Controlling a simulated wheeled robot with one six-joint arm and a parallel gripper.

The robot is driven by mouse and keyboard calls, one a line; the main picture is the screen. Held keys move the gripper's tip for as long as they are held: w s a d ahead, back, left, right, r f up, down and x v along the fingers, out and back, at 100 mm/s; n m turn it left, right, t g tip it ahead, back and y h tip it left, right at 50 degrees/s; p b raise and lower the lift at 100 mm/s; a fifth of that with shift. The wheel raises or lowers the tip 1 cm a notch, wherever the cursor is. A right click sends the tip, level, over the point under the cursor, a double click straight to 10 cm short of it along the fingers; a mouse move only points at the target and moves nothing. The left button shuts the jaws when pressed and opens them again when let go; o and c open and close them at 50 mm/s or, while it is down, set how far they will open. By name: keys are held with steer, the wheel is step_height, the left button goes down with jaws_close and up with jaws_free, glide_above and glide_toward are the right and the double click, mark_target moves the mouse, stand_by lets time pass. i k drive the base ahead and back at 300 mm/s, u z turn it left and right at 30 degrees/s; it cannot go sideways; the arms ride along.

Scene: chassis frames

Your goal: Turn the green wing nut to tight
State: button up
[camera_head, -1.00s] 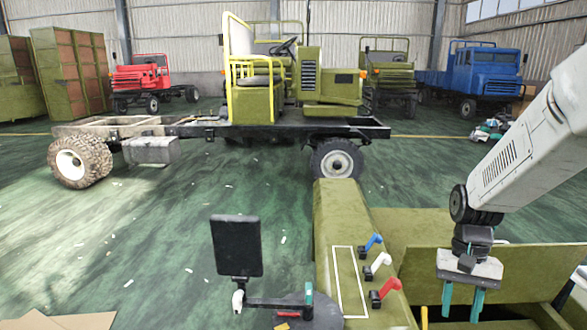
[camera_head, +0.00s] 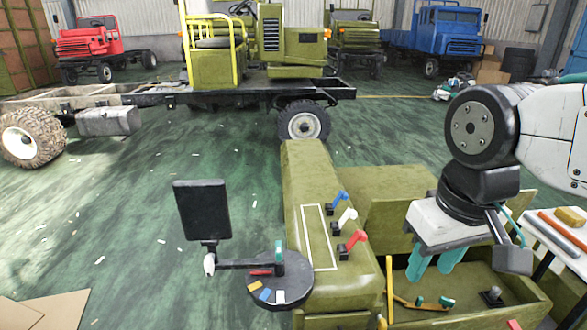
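My gripper (camera_head: 434,266) has teal fingers. It points down, empty, with its fingers apart, over the open olive box (camera_head: 512,282) at the lower right. Small teal-green pieces (camera_head: 447,301) lie low in that box, below and slightly right of the fingers; I cannot tell whether one is the green wing nut. Another teal-green upright piece (camera_head: 279,249) stands at the black round plate, left of my gripper. A blue lever (camera_head: 340,198), a white lever (camera_head: 347,215) and a red lever (camera_head: 357,239) stand in a row on an olive housing, left of my gripper.
The olive housing (camera_head: 304,181) adjoins the box on its left. A black screen (camera_head: 202,209) and a black round plate (camera_head: 280,285) stand left of it. A tray (camera_head: 553,238) with tools is at the right. Open floor lies to the left.

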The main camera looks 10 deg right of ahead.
mark_target(446, 302)
steer(key=z, duration=0.8)
